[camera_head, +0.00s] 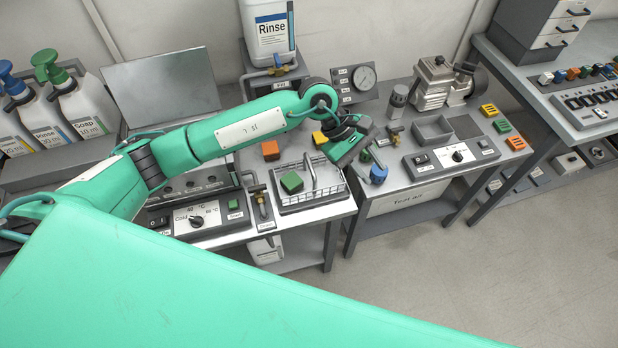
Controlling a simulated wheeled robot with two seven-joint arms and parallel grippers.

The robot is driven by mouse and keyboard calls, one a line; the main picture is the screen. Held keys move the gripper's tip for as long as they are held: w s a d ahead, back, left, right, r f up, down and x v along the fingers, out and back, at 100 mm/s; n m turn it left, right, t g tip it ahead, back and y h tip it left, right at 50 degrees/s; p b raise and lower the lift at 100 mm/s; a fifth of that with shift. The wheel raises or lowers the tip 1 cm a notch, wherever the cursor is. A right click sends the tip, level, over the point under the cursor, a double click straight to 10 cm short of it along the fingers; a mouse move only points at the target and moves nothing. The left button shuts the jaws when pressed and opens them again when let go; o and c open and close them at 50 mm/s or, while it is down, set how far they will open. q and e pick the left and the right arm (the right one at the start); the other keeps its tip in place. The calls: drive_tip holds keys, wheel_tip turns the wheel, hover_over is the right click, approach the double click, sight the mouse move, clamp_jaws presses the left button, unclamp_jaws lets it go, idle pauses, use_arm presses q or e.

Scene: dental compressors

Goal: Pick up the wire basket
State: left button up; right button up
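The wire basket (322,198) stands on the steel bench top in the middle of the view. It is a low rectangular basket with an upright grey handle, and a green block (292,182) shows at its left part. My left arm reaches in from the left, above and behind the basket. My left gripper (368,158) is over the back right side of the basket, near the gap between the two benches. Its fingers are small and partly hidden by its green body, so their opening is unclear. No contact with the basket handle is clear. My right gripper is not in view.
A blue round part (378,174) is close to the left gripper. An orange block (271,150) lies behind the basket. A control panel (197,219) and a black-handled valve (261,204) are left of it. A Rinse jug (270,35) stands at the back.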

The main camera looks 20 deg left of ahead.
use_arm(q)
drive_tip(key=w+a+f+m+y, duration=0.1)
drive_tip(key=w+a+y, duration=0.1)
drive_tip(key=a+y, duration=0.15)
drive_tip(key=w+a+m+y, duration=0.1)
drive_tip(key=w+a+y, duration=0.1)
drive_tip(key=a, duration=0.3)
drive_tip(key=m+t+y, duration=0.1)
drive_tip(key=y, duration=0.2)
hover_over(310, 163)
drive_tip(key=f+p, duration=0.1)
drive_tip(key=f, duration=0.1)
drive_tip(key=f+p, duration=0.1)
drive_tip(key=f, duration=0.2)
drive_tip(key=f+p, duration=0.1)
drive_tip(key=f, duration=0.1)
drive_tip(key=shift+s+d+f, duration=0.1)
drive_tip(key=shift+d+f, duration=0.25)
drive_tip(key=shift+f, duration=0.05)
drive_tip(key=shift+a+f+p, duration=0.1)
drive_tip(key=shift+f+p, duration=0.3)
drive_tip(key=shift+p, duration=0.05)
drive_tip(key=f+p, duration=0.1)
drive_tip(key=f, duration=0.1)
drive_tip(key=f+p, duration=0.1)
drive_tip(key=f, duration=0.1)
drive_tip(key=shift+a, duration=0.2)
drive_tip(key=shift+f, duration=0.35)
clamp_jaws()
